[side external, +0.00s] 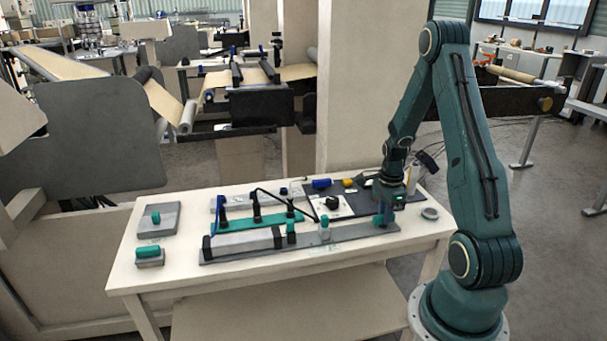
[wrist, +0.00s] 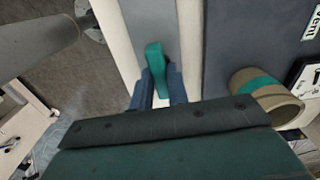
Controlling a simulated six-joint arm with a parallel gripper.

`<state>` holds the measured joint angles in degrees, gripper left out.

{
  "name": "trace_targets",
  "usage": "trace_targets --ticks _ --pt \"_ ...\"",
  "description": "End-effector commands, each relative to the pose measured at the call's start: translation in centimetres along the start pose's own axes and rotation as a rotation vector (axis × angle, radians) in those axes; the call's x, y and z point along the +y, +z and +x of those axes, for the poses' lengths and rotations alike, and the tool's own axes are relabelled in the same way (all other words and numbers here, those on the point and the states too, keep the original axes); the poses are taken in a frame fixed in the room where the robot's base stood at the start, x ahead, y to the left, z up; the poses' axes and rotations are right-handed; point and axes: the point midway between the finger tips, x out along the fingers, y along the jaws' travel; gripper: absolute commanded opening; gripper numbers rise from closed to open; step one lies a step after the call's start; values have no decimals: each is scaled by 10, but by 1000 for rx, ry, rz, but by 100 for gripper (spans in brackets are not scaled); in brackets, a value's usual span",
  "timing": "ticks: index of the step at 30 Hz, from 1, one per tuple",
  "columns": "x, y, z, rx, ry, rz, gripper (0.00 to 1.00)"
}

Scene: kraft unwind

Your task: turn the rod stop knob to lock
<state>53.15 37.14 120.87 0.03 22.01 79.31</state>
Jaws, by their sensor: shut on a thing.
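The rod stop knob is a teal lever-shaped handle (wrist: 154,62). In the wrist view it stands at the end of a grey bar, between the two blue-grey fingers of my gripper (wrist: 160,88). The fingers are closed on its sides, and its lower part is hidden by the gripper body. In the side external view my gripper (side external: 383,222) is low at the right end of the long grey rail (side external: 350,244) on the white table, and it hides the knob there. Any lock marking is not readable.
The white table (side external: 180,274) also holds a teal bar (side external: 262,223), a dark panel (side external: 362,194) behind the rail and teal-handled blocks (side external: 149,257) at left. A ring-shaped roll (wrist: 262,92) lies close right of my gripper in the wrist view. The table's front edge is near.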

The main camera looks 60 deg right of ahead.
Motion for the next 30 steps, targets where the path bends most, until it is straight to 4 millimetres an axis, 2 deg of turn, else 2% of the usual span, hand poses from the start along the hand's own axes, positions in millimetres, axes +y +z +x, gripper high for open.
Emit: trace_targets --ticks 11,30 --pt "0 0 0 -1 -1 -224 0" --pt "0 1 0 -1 -1 -825 0"
